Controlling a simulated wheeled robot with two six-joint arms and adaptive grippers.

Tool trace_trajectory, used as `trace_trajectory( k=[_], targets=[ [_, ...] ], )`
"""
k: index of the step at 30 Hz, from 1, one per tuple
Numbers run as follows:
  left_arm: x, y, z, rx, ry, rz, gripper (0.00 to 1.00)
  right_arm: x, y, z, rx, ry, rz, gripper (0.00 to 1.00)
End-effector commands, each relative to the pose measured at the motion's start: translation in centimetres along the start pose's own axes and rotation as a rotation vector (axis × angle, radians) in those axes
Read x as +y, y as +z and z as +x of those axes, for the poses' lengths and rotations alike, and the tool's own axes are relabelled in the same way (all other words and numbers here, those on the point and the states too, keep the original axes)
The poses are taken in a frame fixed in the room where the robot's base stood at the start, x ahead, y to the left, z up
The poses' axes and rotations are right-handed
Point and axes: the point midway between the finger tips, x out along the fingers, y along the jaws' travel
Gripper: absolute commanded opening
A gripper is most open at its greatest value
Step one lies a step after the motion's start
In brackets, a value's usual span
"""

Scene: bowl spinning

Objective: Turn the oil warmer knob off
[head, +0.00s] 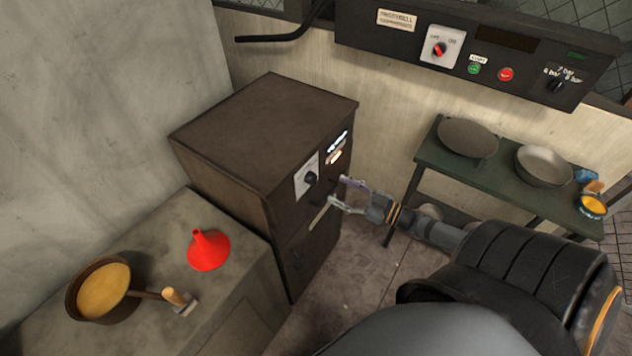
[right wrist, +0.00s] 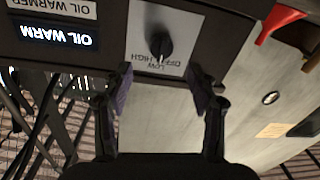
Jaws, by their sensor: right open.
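The oil warmer (head: 262,135) is a dark box-shaped cabinet at the centre-left of the head view. Its black knob (head: 311,178) sits on a pale plate on the front face. In the right wrist view the knob (right wrist: 160,44) is on a plate marked OFF, LOW and HIGH, beside a lit OIL WARM label (right wrist: 58,36). My right gripper (head: 337,195) is open in front of the cabinet, just below and right of the knob. In the wrist view its fingers (right wrist: 158,92) are spread apart, with the knob beyond the gap and not between them. My left gripper is not in view.
A counter at left holds a pan of yellow liquid (head: 103,289), a red funnel (head: 208,250) and a wooden-handled tool (head: 180,300). A green shelf (head: 440,160) with pans stands at right. A control panel (head: 500,50) hangs above. Floor space lies between.

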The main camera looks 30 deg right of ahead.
Motion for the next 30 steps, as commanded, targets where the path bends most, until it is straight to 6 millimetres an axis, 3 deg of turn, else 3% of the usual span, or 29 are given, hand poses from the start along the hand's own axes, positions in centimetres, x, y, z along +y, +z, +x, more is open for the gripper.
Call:
trace_trajectory(
  k=[3, 9, 14, 22, 30],
  targets=[
    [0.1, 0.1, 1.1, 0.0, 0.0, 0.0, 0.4, 0.0, 0.2, 2.9, 0.008, 0.003, -0.002, 0.59],
    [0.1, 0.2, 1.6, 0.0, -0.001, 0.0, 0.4, 0.0, 0.1, 6.3, 0.004, 0.003, -0.001, 0.59],
    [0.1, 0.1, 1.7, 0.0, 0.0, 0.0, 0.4, 0.1, 0.1, 7.5, -0.001, 0.003, -0.001, 0.59],
    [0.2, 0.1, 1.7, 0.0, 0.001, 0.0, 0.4, 0.0, 0.1, 7.6, -0.002, 0.002, 0.0, 0.59],
    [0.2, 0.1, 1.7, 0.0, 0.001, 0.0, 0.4, 0.0, 0.1, 7.6, -0.002, 0.002, 0.0, 0.22]
  ],
)
